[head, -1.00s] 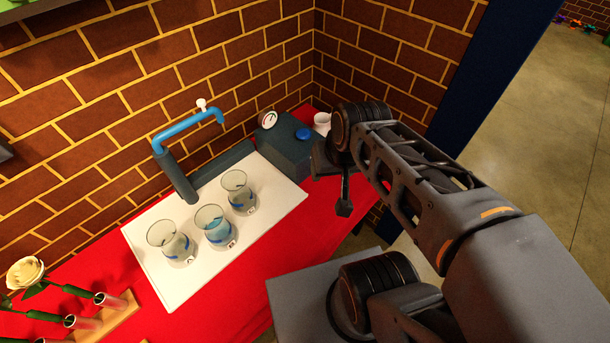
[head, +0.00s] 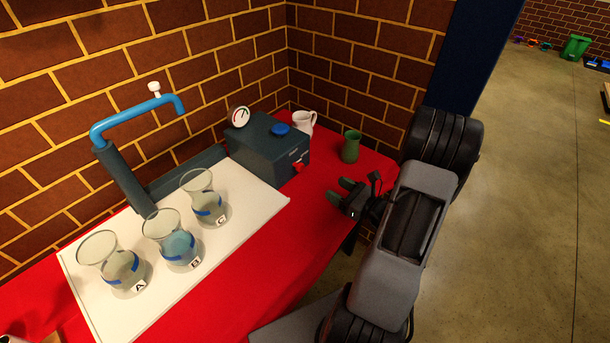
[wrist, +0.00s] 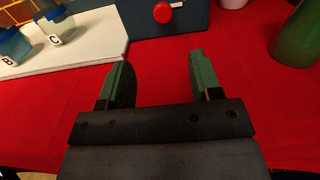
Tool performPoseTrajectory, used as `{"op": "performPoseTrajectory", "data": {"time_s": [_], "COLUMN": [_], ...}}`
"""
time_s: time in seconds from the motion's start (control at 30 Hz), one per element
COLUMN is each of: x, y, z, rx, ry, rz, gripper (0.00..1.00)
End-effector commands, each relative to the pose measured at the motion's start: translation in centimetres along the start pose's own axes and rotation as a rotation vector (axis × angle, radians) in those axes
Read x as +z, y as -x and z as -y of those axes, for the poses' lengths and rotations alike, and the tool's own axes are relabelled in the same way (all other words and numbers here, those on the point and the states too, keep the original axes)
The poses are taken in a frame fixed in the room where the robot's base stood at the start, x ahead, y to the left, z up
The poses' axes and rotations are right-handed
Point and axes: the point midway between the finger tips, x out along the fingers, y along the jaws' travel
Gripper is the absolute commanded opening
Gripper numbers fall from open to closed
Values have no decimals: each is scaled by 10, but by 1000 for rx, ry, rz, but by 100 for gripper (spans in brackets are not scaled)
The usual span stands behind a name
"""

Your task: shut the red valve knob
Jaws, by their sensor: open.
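The red valve knob (head: 299,167) is on the front of the dark grey box (head: 262,153) at the back of the table. In the wrist view the red knob (wrist: 163,12) is near the top edge, beyond the fingertips and a little right of the midpoint between them. My gripper (head: 348,190) is open and empty over the red cloth, to the right of and in front of the box. In the wrist view its two green fingers (wrist: 155,75) are spread wide, pointing at the box, with a clear gap to the knob.
A green cup (head: 351,147) and a white mug (head: 305,122) stand right of the box. Glass vases A (head: 120,265), B (head: 178,246) and C (head: 207,206) stand on a white board (head: 85,275) beside a blue tap (head: 135,114). Red cloth lies bare before the box.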

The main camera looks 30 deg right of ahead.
Motion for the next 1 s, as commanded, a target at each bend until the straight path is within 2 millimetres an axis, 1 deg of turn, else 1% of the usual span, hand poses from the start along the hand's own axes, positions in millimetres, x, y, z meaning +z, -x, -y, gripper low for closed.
{"op": "performPoseTrajectory", "data": {"time_s": [0.07, 0.17, 0.4, 0.6, 0.8, 1.0], "x": [-2, -2, -1, -1, -1, -1], "y": [-7, -24, -71, -104, -124, -132], "z": [2, 2, 2, 3, 4, 4], "rx": [-12, -12, -9, -10, -13, -13], "ry": [-8, -8, -7, -6, -7, -6], "rz": [4, 6, 5, 4, 4, 3], "gripper": [58, 58, 58, 58, 58, 58]}}
